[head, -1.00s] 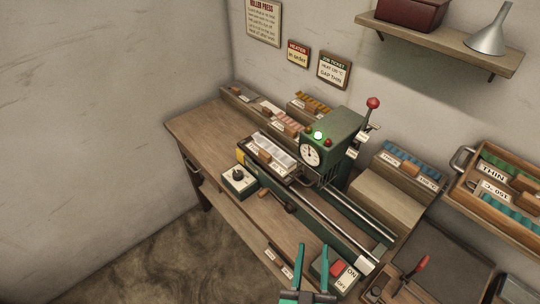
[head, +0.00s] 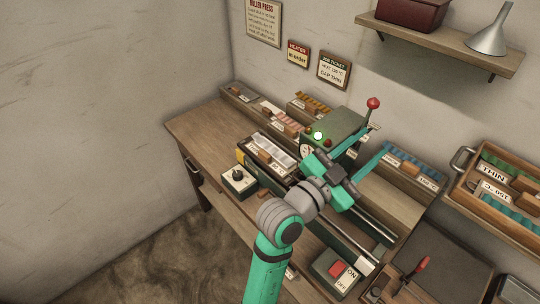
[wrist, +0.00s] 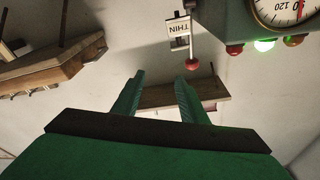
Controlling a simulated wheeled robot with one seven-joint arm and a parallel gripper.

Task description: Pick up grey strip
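I cannot pick out a single grey strip with certainty. Pale grey-white strips (head: 272,148) lie in a tray at the left end of the green press (head: 345,122) in the head view. My gripper (head: 347,149) is raised in front of the press, to the right of that tray, and hides part of the press. In the wrist view, my gripper (wrist: 160,82) has its two teal fingers apart with nothing between them. No strip is clear in the wrist view.
The wrist view shows the press dial (wrist: 282,10), a THIN label (wrist: 179,28) and a red knob (wrist: 192,64). Boxes of teal strips (head: 412,163) and orange strips (head: 313,100) stand behind the press. A red switch (head: 338,270) is at the front right. The wall shelf (head: 440,44) is above.

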